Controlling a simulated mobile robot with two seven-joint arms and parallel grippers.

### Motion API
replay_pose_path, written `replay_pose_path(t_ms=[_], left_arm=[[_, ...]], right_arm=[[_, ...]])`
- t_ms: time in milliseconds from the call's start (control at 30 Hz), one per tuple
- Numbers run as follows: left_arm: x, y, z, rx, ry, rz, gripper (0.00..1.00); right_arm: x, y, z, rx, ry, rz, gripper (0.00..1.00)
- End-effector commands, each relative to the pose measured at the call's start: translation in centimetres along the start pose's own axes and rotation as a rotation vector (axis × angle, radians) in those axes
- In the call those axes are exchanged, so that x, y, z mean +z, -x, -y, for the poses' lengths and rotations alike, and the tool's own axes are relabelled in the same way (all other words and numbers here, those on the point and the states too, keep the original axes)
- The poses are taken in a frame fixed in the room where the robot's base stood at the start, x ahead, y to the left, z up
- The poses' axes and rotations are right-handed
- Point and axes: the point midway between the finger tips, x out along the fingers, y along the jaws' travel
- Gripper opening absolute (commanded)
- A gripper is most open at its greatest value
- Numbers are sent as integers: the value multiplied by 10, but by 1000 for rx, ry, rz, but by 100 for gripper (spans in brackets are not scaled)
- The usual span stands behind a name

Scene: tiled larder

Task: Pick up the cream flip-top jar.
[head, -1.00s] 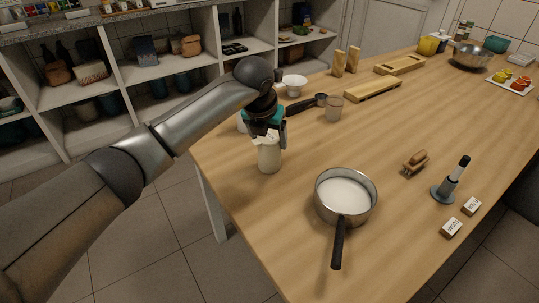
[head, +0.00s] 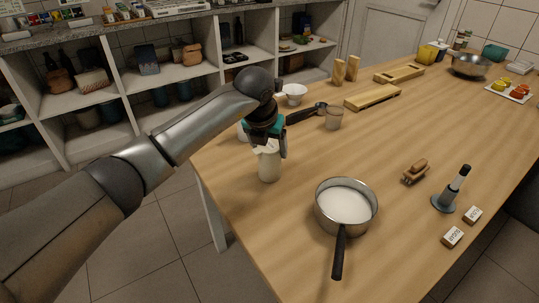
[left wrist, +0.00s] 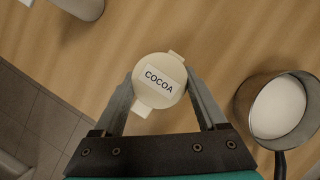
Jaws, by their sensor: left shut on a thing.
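The cream flip-top jar (head: 269,166) stands upright near the left edge of the wooden table in the head view. In the left wrist view its round lid (left wrist: 158,80) shows from above with a label reading COCOA. My left gripper (head: 268,146) comes down over the jar from above and is shut on its upper part. In the left wrist view the two fingers of my left gripper (left wrist: 160,92) lie on either side of the lid. I see no clear gap between the jar and the table. My right gripper is not in view.
A saucepan (head: 325,221) with white contents stands right of the jar, its handle toward the front. A glass cup (head: 334,118), a white bowl (head: 295,93) and a dark-handled tool (head: 303,114) are behind. A wooden board (head: 372,97) lies farther back. Bare table separates jar and pan.

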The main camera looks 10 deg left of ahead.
Motion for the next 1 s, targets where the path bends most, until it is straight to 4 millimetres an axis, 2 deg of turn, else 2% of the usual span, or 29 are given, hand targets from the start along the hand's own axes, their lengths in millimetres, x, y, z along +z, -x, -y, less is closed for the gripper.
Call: replay_pose_path(t_ms=[200,367,567,700,800,1000], left_arm=[[6,11,0,0,0,4,0],[14,32,0,0,-1,5,0],[34,78,0,1,0,7,0],[49,116,0,0,0,8,0],[59,140,0,0,0,6,0],[72,172,0,0,0,3,0]], right_arm=[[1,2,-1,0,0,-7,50],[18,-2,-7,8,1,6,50],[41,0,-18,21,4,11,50],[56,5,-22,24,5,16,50],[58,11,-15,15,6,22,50],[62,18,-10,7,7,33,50]])
